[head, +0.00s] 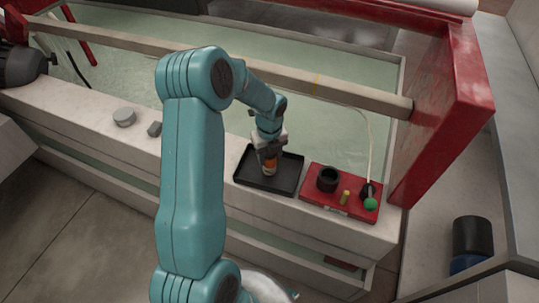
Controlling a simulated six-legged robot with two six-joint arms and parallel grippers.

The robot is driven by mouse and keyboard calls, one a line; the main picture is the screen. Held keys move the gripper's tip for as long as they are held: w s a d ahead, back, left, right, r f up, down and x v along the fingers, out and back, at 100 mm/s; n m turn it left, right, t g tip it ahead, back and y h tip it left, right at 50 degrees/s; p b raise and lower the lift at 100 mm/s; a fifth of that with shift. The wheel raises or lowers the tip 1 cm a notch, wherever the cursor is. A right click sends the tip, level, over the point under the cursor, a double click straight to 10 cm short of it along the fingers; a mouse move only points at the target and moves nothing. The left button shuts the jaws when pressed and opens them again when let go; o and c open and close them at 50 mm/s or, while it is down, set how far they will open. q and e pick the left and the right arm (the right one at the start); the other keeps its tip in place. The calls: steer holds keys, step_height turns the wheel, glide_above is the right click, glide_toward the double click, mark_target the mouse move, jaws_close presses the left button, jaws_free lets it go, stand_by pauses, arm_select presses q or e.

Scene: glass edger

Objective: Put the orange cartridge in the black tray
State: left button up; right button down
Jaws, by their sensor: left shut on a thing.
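The black tray (284,180) lies on the pale ledge, a shallow rectangle with a raised rim. My left gripper (269,160) points down over the middle of the tray. It is shut on the orange cartridge (269,167), which looks upright between the fingers. The gripper hides the cartridge's upper part. The cartridge's lower end appears within the tray's outline; I cannot tell whether it touches the tray floor. My right gripper is not in view.
Right of the tray, a red board (318,197) carries a black cup (327,179), a yellow-green piece (345,197) and a green-ended tool (370,203). A grey disc (124,117) and a dark block (154,129) sit left on the ledge. A long rail (330,88) runs behind.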

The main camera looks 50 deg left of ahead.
arm_select(q)
steer(key=shift+r, duration=0.15)
steer(key=shift+s, duration=0.1)
steer(key=o, duration=1.2)
steer(key=shift+f, duration=0.2)
steer(key=shift+c, duration=0.2)
steer(key=shift+r, duration=0.1)
steer(key=shift+r, duration=0.25)
step_height(320, 180, up, 12)
steer(key=p, duration=0.1)
steer(key=shift+f, duration=0.2)
